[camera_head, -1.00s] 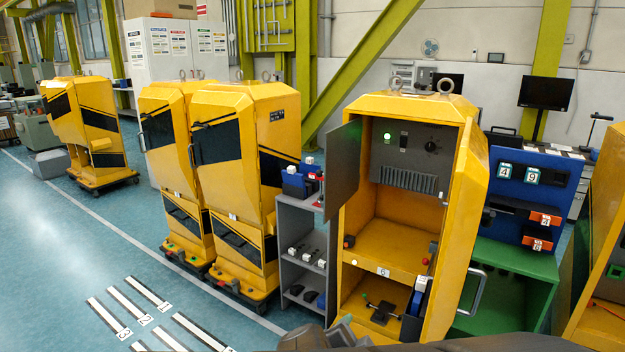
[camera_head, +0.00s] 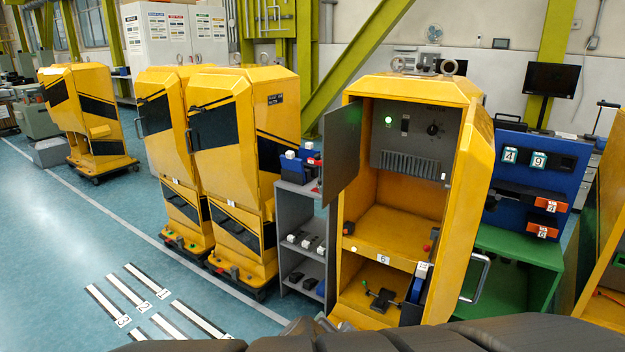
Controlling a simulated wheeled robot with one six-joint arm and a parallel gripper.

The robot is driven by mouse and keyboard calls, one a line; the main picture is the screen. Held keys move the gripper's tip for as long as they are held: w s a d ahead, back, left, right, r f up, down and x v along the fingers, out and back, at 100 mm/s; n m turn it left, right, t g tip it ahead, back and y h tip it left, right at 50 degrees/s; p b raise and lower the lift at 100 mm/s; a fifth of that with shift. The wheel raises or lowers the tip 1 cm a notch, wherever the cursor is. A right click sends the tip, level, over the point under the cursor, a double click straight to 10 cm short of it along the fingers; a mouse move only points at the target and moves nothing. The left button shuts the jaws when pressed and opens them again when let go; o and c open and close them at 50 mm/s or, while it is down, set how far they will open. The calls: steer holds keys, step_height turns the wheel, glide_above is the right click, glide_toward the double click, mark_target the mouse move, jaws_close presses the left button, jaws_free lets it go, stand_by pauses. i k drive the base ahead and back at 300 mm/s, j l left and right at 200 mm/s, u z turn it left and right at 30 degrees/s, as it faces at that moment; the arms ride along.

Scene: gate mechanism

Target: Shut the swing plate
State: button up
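The yellow cabinet (camera_head: 465,190) stands open right of the middle. A grey plate (camera_head: 342,152) on the left side of its upper opening stands swung outward; it looks like the swing plate. In the lower compartment a dark upright piece with a blue and white part (camera_head: 418,285) stands at the right; I cannot tell if it is a plate too. A dark lever with a red tip and a green tip (camera_head: 382,298) lies on the lower floor. My gripper is not in view; dark parts of my own body cover the bottom edge.
A grey shelf (camera_head: 300,245) with small blocks stands left of the cabinet. A green bench (camera_head: 520,250) with a blue panel (camera_head: 535,180) stands at the right. Closed yellow cabinets (camera_head: 245,170) stand further left.

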mark_target(341, 146)
steer(key=z, duration=0.65)
steer(key=i+j, duration=0.25)
steer(key=j, duration=0.2)
steer(key=i+j+u, duration=0.1)
steer(key=i+j, duration=0.15)
steer(key=j, duration=0.15)
steer(key=i+j, duration=0.25)
steer(key=j, duration=0.15)
